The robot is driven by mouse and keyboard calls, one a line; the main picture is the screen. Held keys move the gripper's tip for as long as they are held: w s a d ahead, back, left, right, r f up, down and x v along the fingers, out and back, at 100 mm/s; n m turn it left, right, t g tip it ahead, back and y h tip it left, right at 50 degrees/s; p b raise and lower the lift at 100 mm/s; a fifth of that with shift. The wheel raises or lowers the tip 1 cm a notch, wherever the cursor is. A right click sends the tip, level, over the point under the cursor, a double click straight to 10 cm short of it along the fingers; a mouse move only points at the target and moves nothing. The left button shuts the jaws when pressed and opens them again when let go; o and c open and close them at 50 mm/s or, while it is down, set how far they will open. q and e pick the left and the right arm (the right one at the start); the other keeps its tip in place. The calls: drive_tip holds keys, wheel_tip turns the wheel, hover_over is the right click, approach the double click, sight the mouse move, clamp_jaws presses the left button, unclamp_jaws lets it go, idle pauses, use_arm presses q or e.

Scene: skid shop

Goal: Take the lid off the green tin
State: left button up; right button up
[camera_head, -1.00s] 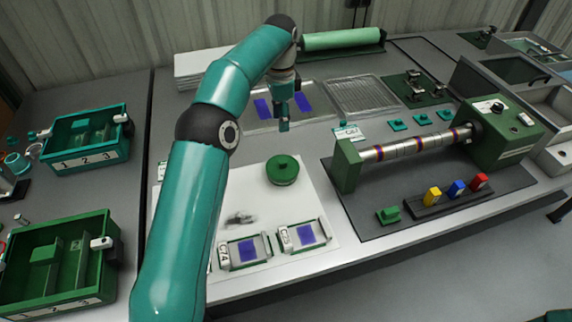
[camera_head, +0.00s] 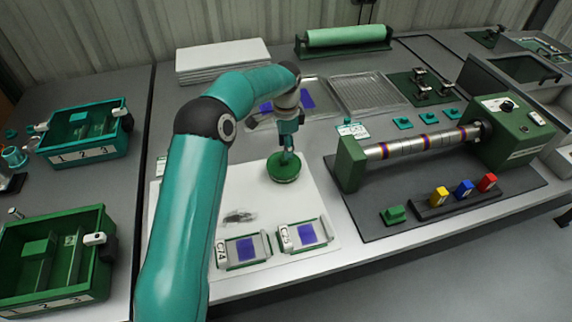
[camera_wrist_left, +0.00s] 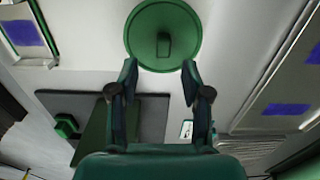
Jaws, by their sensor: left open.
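The green tin (camera_head: 283,172) stands upright on the white sheet in the middle of the bench, with its round green lid on top. In the left wrist view the lid (camera_wrist_left: 180,30) shows as a green disc with a small block-shaped knob at its middle. My left gripper (camera_head: 287,156) is right over the tin in the head view and partly hides the lid. In the left wrist view my left gripper (camera_wrist_left: 159,72) is open, its fingertips apart near the lid's lower edge, with nothing between them. My right gripper is not in view.
Two small trays with blue squares (camera_head: 246,249) (camera_head: 304,235) lie in front of the tin. A roller machine (camera_head: 420,143) stands to the right, with coloured blocks (camera_head: 463,189) before it. A teal bin (camera_head: 84,141) and a green bin (camera_head: 60,262) stand left.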

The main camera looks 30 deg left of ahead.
sight(284, 162)
use_arm(q)
drive_tip(key=f, duration=0.5)
drive_tip(key=shift+s+a+p, duration=0.1)
drive_tip(key=shift+a+p, duration=0.2)
drive_tip(key=shift+c, duration=0.2)
clamp_jaws()
